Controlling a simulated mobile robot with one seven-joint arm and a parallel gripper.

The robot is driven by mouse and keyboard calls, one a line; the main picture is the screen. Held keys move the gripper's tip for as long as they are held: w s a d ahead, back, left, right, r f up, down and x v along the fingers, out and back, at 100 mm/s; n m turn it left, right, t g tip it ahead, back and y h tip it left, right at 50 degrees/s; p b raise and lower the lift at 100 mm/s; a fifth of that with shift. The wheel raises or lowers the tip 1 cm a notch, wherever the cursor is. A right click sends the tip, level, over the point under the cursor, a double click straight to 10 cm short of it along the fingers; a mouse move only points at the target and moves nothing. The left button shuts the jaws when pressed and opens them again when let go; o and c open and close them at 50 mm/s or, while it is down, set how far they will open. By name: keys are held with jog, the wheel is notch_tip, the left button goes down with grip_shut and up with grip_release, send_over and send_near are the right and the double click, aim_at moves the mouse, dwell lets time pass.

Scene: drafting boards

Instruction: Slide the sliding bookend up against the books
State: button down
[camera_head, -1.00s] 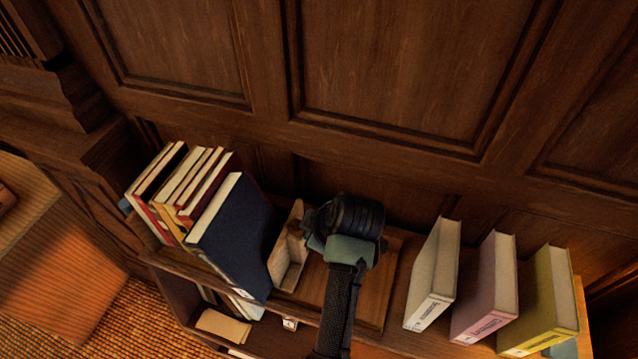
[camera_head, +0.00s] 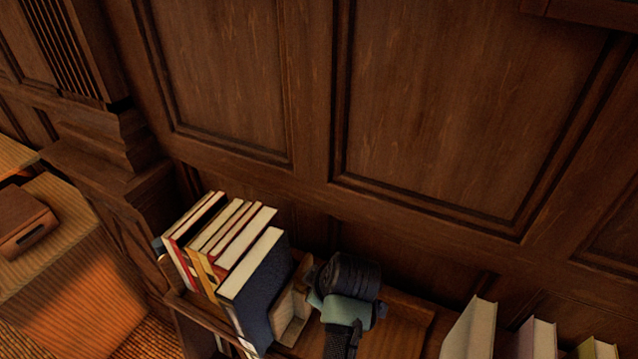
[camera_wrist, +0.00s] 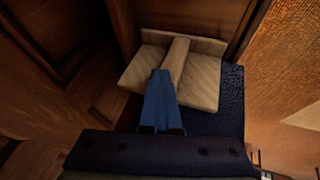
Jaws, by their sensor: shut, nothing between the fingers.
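The sliding bookend (camera_head: 290,314) is a pale wooden piece with a raised rib, on the shelf just right of the leaning row of books (camera_head: 222,240). The dark blue book (camera_head: 262,297) is the nearest of them. In the wrist view the bookend (camera_wrist: 190,80) lies close along the dark blue book (camera_wrist: 228,105); I cannot tell whether they touch all along. My gripper (camera_wrist: 160,73) is shut and empty, its blue fingertips at the bookend's rib. In the head view my wrist stands right of the bookend and hides the fingertips.
A grey-white book (camera_head: 470,330), a pink book (camera_head: 535,340) and a yellow-green book (camera_head: 597,350) stand apart at the right. Bare wooden shelf (camera_head: 405,325) lies between them and my gripper. A panelled wall (camera_head: 430,120) rises close behind.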

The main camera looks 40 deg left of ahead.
jog(key=shift+a, duration=0.15)
jog(key=shift+s+a, duration=0.2)
jog(key=shift+a, duration=0.3)
jog(key=shift+s+a, duration=0.15)
jog(key=shift+a, duration=0.35)
jog(key=d+p+v, duration=0.1)
jog(key=p+v, duration=0.8)
jog(key=v, duration=0.2)
jog(key=shift+w+d+f+p, duration=0.35)
jog(key=shift+w+f+p, duration=0.05)
